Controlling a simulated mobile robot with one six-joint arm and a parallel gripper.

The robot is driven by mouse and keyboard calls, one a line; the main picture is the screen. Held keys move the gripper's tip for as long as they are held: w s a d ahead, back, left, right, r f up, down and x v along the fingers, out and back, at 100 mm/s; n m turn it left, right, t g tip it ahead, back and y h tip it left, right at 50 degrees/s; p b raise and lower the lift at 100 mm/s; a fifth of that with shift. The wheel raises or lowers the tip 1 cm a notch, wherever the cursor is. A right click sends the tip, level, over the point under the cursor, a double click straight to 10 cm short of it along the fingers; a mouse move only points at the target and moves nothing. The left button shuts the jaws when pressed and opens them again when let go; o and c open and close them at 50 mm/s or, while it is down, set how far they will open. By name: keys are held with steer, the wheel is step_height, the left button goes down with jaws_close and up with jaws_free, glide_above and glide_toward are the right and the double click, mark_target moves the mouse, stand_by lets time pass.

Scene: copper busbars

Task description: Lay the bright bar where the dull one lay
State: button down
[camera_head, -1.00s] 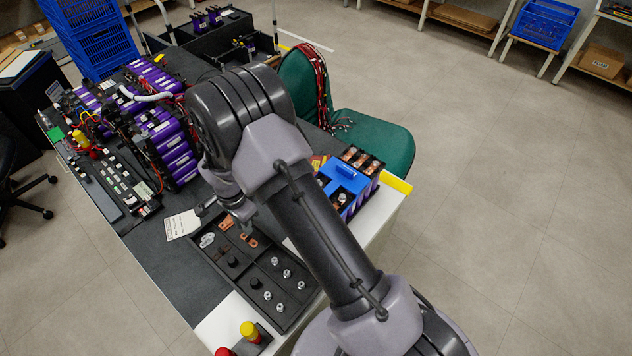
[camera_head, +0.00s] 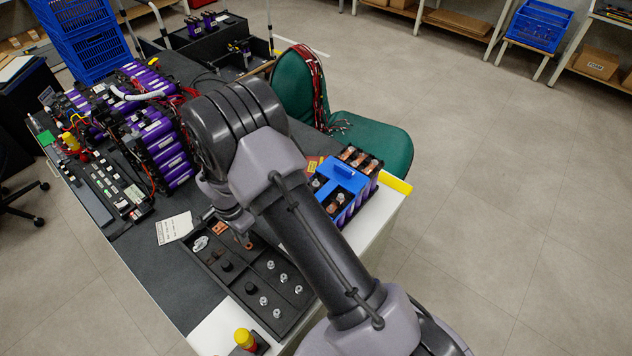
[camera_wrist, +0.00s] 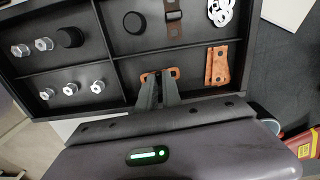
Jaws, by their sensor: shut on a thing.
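My gripper (camera_wrist: 157,84) is shut on a copper bar (camera_wrist: 174,72), whose orange ends show on both sides of the fingertips in the wrist view. I cannot tell whether the bar rests on the tray floor or is just above it. A darker brown bar (camera_wrist: 173,28) lies in another compartment of the black tray (camera_wrist: 120,72). In the head view my gripper (camera_head: 241,228) is low over the tray, and the held bar is mostly hidden.
The tray also holds silver studs (camera_wrist: 43,44), black caps (camera_wrist: 69,37) and white pieces (camera_wrist: 222,11). A battery pack with a blue cover (camera_head: 342,176) stands at the table edge, copper bars on its top. A paper tag (camera_head: 174,228) and purple cells (camera_head: 160,145) lie left.

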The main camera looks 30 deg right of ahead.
step_height(320, 180, up, 3)
steer(key=shift+r+p, duration=0.2)
steer(key=shift+p, duration=0.55)
steer(key=shift+f, duration=0.15)
